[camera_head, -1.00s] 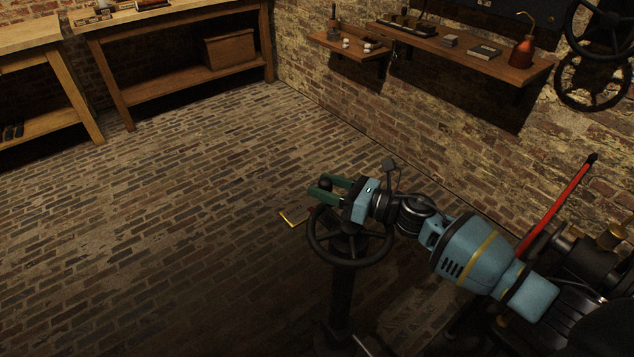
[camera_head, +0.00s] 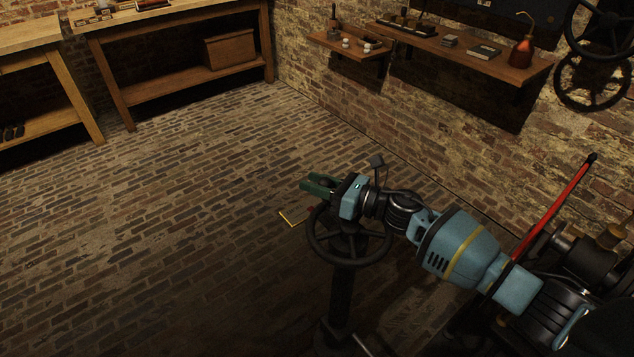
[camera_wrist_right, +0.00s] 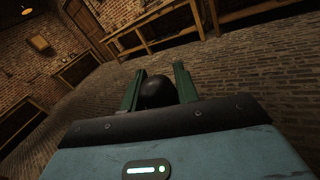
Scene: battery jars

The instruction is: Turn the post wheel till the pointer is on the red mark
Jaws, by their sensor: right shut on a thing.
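The dark post wheel (camera_head: 346,263) stands on a black post at the lower middle of the head view. My right gripper (camera_head: 318,186) is at the wheel's far left side, its green fingers shut on the wheel's black round knob (camera_wrist_right: 157,92). The knob shows between both fingers in the right wrist view. A brass-coloured angled piece (camera_head: 290,219) shows just left of the wheel; I cannot tell whether it is the pointer. I cannot make out the red mark. My left gripper is not in view.
A brick wall with shelves (camera_head: 465,46) runs along the right, with a copper oil can (camera_head: 522,54) on one. More handwheels (camera_head: 592,82) are at the upper right. A red lever (camera_head: 558,205) stands near my right arm. The brick floor left of the wheel is clear.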

